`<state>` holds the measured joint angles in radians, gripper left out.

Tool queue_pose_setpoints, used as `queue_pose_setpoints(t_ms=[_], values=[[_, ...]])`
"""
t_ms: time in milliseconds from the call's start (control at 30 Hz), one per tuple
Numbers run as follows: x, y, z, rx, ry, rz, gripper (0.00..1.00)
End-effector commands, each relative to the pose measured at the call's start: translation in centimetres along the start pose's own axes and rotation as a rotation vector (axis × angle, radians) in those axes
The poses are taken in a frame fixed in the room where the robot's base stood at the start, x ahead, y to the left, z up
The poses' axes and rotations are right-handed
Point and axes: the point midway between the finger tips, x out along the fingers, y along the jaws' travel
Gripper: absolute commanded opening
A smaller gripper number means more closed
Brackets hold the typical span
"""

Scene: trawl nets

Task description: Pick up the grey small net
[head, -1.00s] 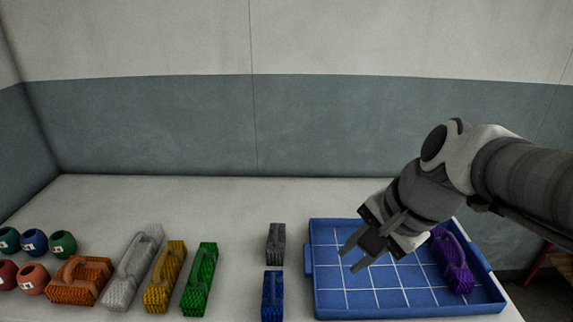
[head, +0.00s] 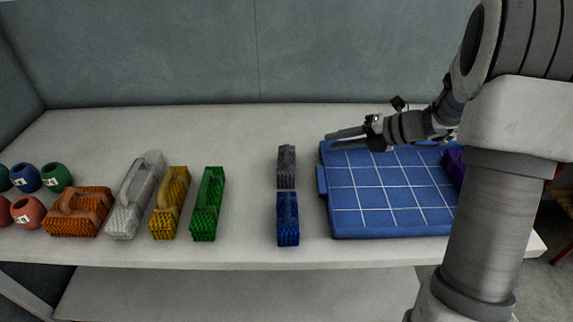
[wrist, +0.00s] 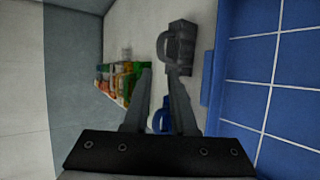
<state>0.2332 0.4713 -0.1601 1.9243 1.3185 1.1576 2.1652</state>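The grey small net (head: 286,166) lies on the table just left of the blue tray, directly behind the small blue net (head: 288,218). In the wrist view the grey net (wrist: 182,48) shows with its handle, ahead of the fingertips and slightly right of the gap between them. My gripper (head: 328,138) is open and empty, above the back left corner of the tray, pointing left. Its two fingers (wrist: 160,80) are apart in the wrist view. The small blue net (wrist: 160,121) is partly hidden behind the fingers there.
The blue tray (head: 322,215) stands at right, with a purple net (head: 454,168) partly hidden by my arm. Green (head: 208,203), yellow (head: 170,200), light grey (head: 135,195) and orange nets (head: 78,212) stand left. Several round pots (head: 27,178) are at far left. Table between green and grey nets is clear.

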Motion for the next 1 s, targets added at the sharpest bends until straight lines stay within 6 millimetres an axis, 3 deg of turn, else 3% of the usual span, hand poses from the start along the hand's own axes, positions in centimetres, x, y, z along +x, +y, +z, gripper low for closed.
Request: queue_pose_setpoints(t_ms=[400,533,767,1000], values=[[9.1,-0.2,-0.2,-0.002,0.006,0.001,0.25],[10.7,-0.1,-0.2,-0.004,0.004,0.000,0.25],[11.9,-0.1,-0.1,-0.003,0.003,0.000,0.25],[15.3,-0.4,0.0,-0.004,0.005,0.000,0.25]])
